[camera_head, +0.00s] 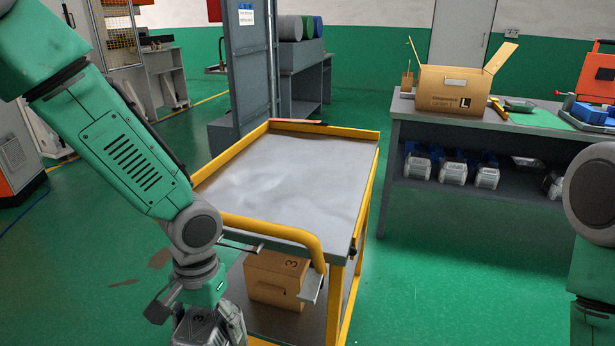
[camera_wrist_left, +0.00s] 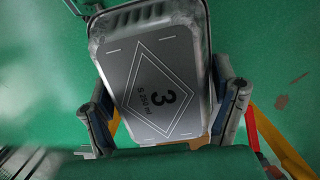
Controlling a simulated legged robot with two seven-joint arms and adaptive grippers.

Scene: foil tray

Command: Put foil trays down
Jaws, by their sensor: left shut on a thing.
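A foil tray with a silver lid marked "3" and a diamond outline fills the middle of the left wrist view (camera_wrist_left: 150,60). My left gripper (camera_wrist_left: 165,110) is shut on it, with one finger on each side of the tray. In the head view my left gripper (camera_head: 205,325) is at the bottom, left of the cart's front end, and the foil tray (camera_head: 222,325) in it is partly cut off by the picture's lower edge. Part of my right arm shows at the right edge, but its gripper is out of view.
A yellow-framed cart (camera_head: 372,190) stands ahead with a bare grey top. Its lower shelf holds a cardboard box (camera_head: 274,280). A workbench (camera_head: 480,122) at right carries an open carton (camera_head: 450,88) and tools, with several silver containers (camera_head: 453,170) on its shelf.

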